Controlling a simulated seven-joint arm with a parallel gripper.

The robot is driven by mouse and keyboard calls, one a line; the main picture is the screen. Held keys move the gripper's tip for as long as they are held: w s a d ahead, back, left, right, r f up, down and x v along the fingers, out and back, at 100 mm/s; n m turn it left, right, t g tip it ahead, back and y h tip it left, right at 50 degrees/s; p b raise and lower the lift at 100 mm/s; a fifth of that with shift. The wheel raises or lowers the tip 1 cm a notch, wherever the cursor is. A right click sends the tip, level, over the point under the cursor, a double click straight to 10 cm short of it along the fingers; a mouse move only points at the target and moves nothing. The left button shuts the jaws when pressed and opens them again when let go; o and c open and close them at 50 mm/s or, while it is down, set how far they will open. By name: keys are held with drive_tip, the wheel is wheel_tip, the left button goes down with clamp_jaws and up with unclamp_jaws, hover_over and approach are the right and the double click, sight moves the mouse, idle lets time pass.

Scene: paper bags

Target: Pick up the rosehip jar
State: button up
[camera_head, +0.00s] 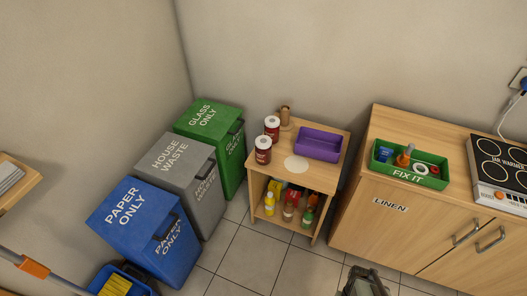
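Two dark red jars with white lids and pale labels stand upright on the small wooden table (335,148), near its left edge. One jar (271,127) stands farther back and the other jar (263,151) nearer the front. The label writing is too small to tell which is the rosehip jar. My gripper (367,283) shows at the bottom edge, partly cut off, well to the right and in front of the jars and apart from them. Its fingers are not clear enough to tell open from shut.
A purple tray (318,144), a brown object (285,117) and a pale round disc (296,162) share the tabletop. Several bottles sit on the shelf below. Green, grey and blue bins (150,225) stand left. A cabinet (400,225) with a green toolbox (410,181) stands right. Tiled floor is open in front.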

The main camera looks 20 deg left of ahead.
drive_tip(key=o, duration=1.3)
drive_tip(key=shift+c, duration=0.2)
drive_tip(key=shift+a, duration=0.1)
